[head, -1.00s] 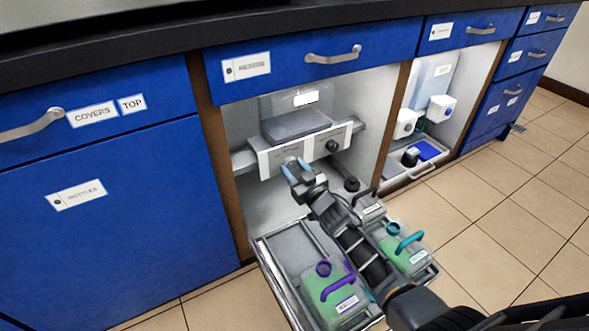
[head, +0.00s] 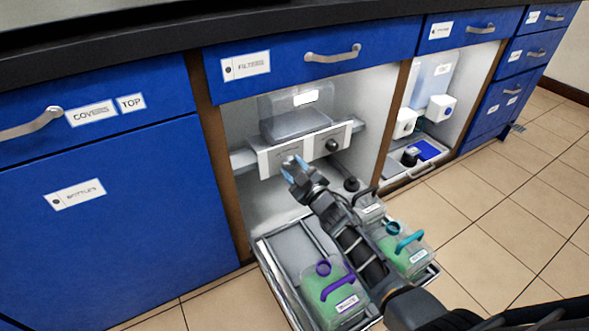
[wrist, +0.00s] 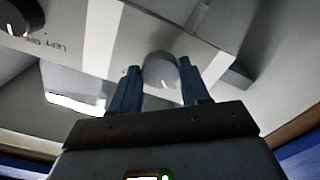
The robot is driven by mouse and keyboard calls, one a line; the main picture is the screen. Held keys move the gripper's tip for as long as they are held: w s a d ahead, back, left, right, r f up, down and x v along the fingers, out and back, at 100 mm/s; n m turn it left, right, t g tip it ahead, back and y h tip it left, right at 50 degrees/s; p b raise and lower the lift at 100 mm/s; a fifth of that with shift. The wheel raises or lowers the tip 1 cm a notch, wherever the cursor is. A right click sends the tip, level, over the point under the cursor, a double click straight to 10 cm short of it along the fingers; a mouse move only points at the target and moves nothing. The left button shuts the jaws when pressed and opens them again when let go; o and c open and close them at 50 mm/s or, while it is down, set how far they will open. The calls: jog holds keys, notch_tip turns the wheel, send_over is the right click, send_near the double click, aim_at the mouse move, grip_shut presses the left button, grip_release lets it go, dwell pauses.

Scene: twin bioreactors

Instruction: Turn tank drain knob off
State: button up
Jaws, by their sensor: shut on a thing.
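A white control panel (head: 270,163) sits at the front of a shelf in the open cabinet bay, below a clear tank (head: 297,118). A dark knob (head: 333,146) shows on its right part. In the wrist view a grey round knob (wrist: 160,70) sits between the two blue fingers of my gripper (wrist: 158,88), which is shut on it. In the head view my gripper (head: 293,166) is at the left part of the panel and hides this knob. The other dark knob (wrist: 18,16) is at the upper left of the wrist view, near small lettering.
Below the panel a pulled-out tray (head: 268,262) holds green bottles with purple (head: 338,286) and teal (head: 407,240) handles. My arm passes over it. A blue drawer (head: 315,62) is above the bay. A second open bay (head: 400,165) is to the right.

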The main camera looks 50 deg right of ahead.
jog(key=o, duration=1.1)
jog(key=shift+c, duration=0.2)
jog(key=p+v, duration=0.3)
jog(key=v, duration=0.5)
jog(key=shift+p, duration=0.4)
